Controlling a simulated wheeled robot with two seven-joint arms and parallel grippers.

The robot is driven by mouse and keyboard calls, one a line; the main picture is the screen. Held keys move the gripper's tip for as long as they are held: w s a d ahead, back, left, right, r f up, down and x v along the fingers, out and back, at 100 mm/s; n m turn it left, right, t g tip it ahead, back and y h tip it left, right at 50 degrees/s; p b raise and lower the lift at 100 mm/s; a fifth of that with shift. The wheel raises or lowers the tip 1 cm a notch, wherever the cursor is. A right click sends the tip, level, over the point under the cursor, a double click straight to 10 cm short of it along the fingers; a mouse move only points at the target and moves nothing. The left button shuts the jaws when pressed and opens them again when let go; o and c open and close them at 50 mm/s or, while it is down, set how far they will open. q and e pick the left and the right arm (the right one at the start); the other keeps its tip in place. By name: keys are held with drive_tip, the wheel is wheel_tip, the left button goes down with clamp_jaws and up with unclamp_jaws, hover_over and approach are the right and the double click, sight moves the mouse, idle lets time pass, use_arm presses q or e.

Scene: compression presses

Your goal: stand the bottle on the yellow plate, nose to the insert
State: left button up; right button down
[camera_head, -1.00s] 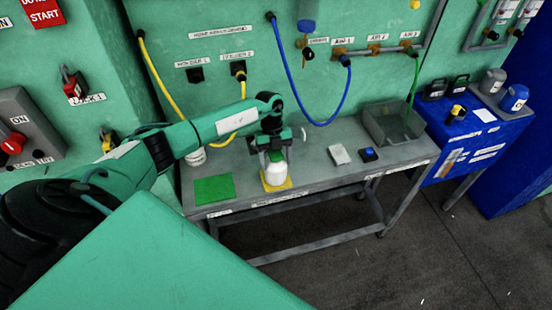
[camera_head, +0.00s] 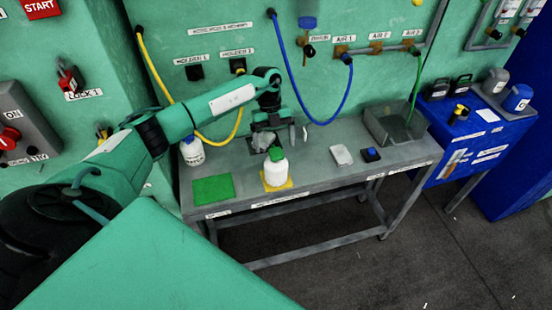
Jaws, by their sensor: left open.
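A white bottle with a green cap (camera_head: 275,172) stands upright on the yellow plate (camera_head: 287,185) near the front edge of the grey table. The plate's edges show around its base. My left gripper (camera_head: 268,138) is open, just behind and above the bottle, and appears apart from it. The insert is hard to make out; a grey shape lies behind the bottle, partly hidden by the gripper. Which way the bottle's nose points is too small to tell. My right gripper is not in view.
A green plate (camera_head: 213,189) lies left of the bottle. Another white bottle (camera_head: 192,151) stands at the back left. A pale block (camera_head: 341,155), a blue-topped block (camera_head: 371,154) and a grey bin (camera_head: 392,127) are to the right. Yellow (camera_head: 170,88) and blue (camera_head: 302,105) hoses hang behind.

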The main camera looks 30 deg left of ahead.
use_arm(q)
drive_tip(key=b+v, duration=0.1)
drive_tip(key=v, duration=0.3)
drive_tip(key=shift+w+r, duration=0.1)
drive_tip(key=shift+r, duration=0.05)
drive_tip(key=shift+w+a+r, duration=0.1)
drive_tip(key=shift+a+r, duration=0.15)
drive_tip(key=shift+r, duration=0.4)
